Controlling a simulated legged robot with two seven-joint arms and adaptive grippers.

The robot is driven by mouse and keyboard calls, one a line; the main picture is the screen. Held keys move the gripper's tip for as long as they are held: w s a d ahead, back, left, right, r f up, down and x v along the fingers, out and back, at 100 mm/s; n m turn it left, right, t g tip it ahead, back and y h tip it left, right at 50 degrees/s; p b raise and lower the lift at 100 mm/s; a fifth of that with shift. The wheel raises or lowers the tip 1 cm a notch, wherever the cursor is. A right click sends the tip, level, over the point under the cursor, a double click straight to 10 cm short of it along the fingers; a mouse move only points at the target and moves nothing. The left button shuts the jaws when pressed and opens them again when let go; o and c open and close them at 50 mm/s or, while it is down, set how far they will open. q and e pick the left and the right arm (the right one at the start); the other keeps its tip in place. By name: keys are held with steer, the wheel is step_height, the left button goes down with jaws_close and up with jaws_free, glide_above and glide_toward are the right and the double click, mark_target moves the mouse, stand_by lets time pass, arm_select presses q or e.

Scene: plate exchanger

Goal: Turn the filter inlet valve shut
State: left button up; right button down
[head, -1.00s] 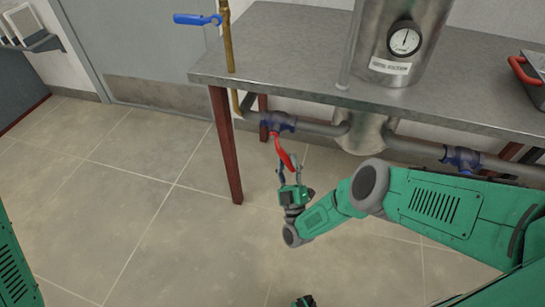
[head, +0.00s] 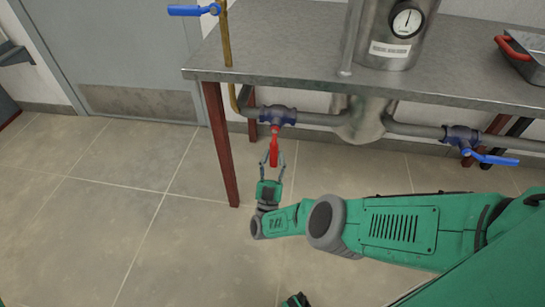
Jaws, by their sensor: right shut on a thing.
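A valve with a blue body (head: 277,115) sits on the grey pipe under the table's left end. Its red lever (head: 275,148) points down, away from the pipe and across it. My right gripper (head: 273,160) reaches up from below, shut on the red lever's lower end, with one finger on either side. No label naming this valve is readable. My left gripper cannot be made out; a small dark green part of my own shows at the bottom edge.
A metal table (head: 285,65) stands over the pipe, with a red-brown leg (head: 221,145) left of my gripper. A steel vessel (head: 390,30) with a gauge passes through it. Another valve (head: 460,137) with a blue lever is at the right. The floor at left is clear.

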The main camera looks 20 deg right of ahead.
steer(key=shift+a+f, duration=0.1)
steer(key=shift+a, duration=0.05)
steer(key=c, duration=1.3)
jaws_free()
steer(key=shift+w, duration=0.1)
steer(key=shift+c, duration=0.2)
